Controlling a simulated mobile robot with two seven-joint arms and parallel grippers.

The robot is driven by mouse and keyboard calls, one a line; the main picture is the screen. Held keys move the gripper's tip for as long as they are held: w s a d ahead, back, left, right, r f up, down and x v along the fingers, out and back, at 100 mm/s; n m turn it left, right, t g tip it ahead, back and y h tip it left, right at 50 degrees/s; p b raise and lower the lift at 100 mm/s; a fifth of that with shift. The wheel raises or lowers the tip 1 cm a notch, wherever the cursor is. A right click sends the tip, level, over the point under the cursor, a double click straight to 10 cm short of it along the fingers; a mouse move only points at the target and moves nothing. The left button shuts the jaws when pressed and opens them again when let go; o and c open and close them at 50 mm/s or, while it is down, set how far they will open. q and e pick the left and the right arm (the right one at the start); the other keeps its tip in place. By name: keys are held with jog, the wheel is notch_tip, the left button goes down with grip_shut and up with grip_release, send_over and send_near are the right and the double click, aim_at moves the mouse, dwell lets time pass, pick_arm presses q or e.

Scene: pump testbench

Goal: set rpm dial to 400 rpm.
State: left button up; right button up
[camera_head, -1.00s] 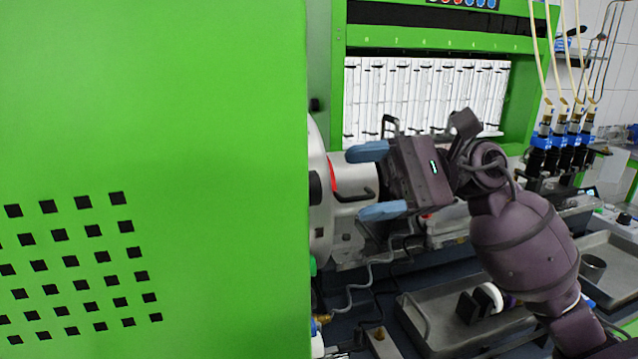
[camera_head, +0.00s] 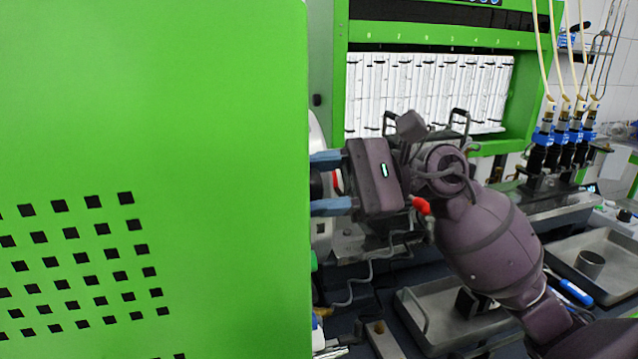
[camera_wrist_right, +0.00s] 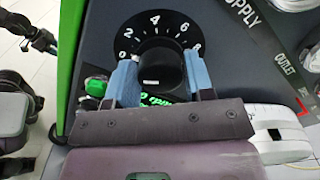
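The rpm dial (camera_wrist_right: 160,64) is a black knob on a round black scale plate (camera_wrist_right: 148,22) with white numbers 0, 2, 4, 6 and 8, seen in the right wrist view. A small white mark shows low on the knob, near the left finger. My right gripper (camera_wrist_right: 160,70) has its blue fingers on either side of the knob, against its sides. In the head view my right gripper (camera_head: 318,184) reaches left, with its fingertips at the edge of a green panel that hides the dial. My left gripper is not in view.
The large green panel (camera_head: 150,120) fills the left of the head view. Behind my right arm stands a green frame with white flow tubes (camera_head: 430,90). Metal trays (camera_head: 600,255) lie at the lower right.

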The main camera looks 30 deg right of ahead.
jog(key=c, duration=0.4)
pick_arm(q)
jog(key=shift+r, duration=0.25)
pick_arm(e)
jog(key=shift+c, duration=0.3)
